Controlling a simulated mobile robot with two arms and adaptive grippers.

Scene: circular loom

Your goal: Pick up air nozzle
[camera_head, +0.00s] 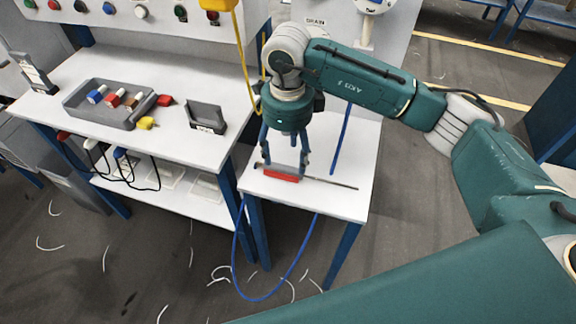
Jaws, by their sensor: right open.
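The air nozzle (282,176) looks like a red handle with a thin dark rod reaching right, lying on the small white table (335,203). My right gripper (284,166) points down over the red handle. Its fingers are apart, one near the handle's left end and one near its right end. I cannot tell whether they touch it. My left gripper is not in view.
A blue hose (257,299) loops below the small table's front edge. A larger bench (168,82) on the left holds a grey tray (127,122) of coloured blocks and a dark holder (206,117). A yellow cord (244,62) hangs beside my right wrist.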

